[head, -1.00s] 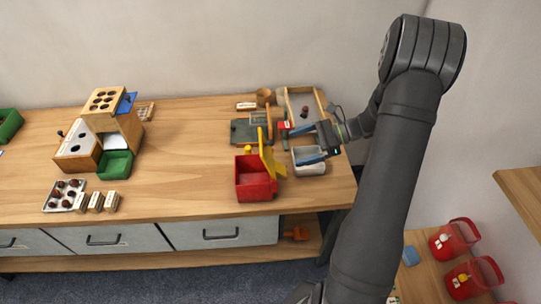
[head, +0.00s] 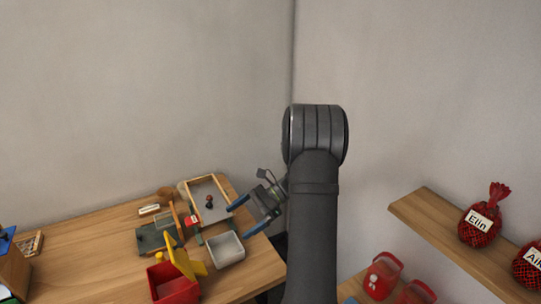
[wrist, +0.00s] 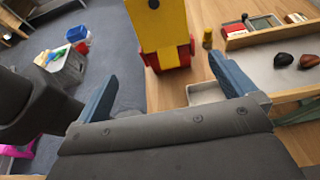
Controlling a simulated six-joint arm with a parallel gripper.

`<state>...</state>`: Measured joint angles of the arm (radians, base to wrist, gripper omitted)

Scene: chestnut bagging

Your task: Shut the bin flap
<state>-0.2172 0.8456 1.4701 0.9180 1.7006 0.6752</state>
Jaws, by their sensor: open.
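The red bin (head: 172,285) stands near the front edge of the wooden table, partly cut off by the lower frame edge in the head view. Its yellow flap (head: 184,259) stands raised at the bin's right side, so the bin is open. In the wrist view the flap (wrist: 157,22) stands tall beyond my fingers, above red bin parts (wrist: 172,56). My gripper (head: 246,214) is open and empty, with blue fingers pointing left. It is right of the bin and apart from the flap, above the table's right end. My gripper (wrist: 168,84) also shows in the wrist view.
A white open box (head: 226,250) stands between the bin and my gripper. Behind it are a wooden-sided tray (head: 212,200) with dark chestnuts and a grey-green board (head: 152,238). A shelf (head: 430,225) at the right holds red net bags (head: 480,225).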

